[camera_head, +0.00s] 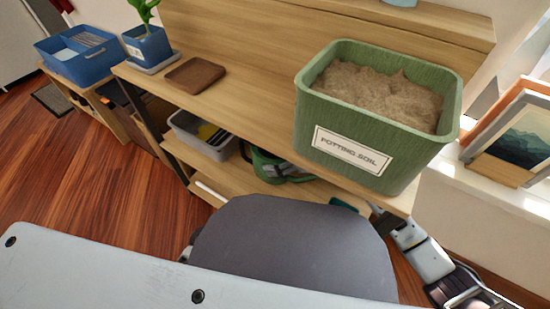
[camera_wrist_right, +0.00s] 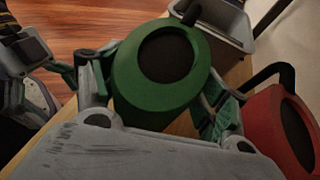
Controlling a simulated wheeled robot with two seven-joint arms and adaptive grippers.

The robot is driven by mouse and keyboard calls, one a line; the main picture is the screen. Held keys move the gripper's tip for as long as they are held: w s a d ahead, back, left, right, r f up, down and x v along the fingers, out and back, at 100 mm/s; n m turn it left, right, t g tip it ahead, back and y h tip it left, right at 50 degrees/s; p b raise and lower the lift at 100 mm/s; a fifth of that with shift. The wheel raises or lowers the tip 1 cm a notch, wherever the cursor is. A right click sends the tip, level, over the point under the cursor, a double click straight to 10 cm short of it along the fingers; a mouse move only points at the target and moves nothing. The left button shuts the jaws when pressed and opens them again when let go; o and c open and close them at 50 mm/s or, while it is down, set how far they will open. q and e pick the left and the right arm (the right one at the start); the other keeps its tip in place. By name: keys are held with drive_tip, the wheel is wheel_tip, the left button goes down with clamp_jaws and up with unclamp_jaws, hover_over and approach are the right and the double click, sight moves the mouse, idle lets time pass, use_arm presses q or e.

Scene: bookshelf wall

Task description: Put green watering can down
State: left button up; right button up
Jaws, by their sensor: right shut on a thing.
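The green watering can (camera_wrist_right: 185,103) fills the middle of the right wrist view, with a round dark opening and a dark handle or spout at its far side. My right gripper (camera_wrist_right: 152,88) is shut on it, with a green-padded finger on each side of the body. In the head view the green can (camera_head: 263,166) shows partly at the lower shelf, below and left of the potting soil box. Its base is hidden, so I cannot tell whether it touches the shelf.
A red watering can (camera_wrist_right: 285,125) stands close on the right. A grey bin (camera_head: 203,146) is on the lower shelf, left of the green can. The potting soil box (camera_head: 440,160) stands on the upper shelf (camera_head: 235,92), overhanging the view below. A brown tray (camera_head: 195,75) lies farther left.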

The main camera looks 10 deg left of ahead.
drive_tip(key=o, duration=2)
drive_tip(key=shift+f, duration=0.1)
drive_tip(key=shift+o, duration=0.2)
drive_tip(key=shift+r, duration=0.2)
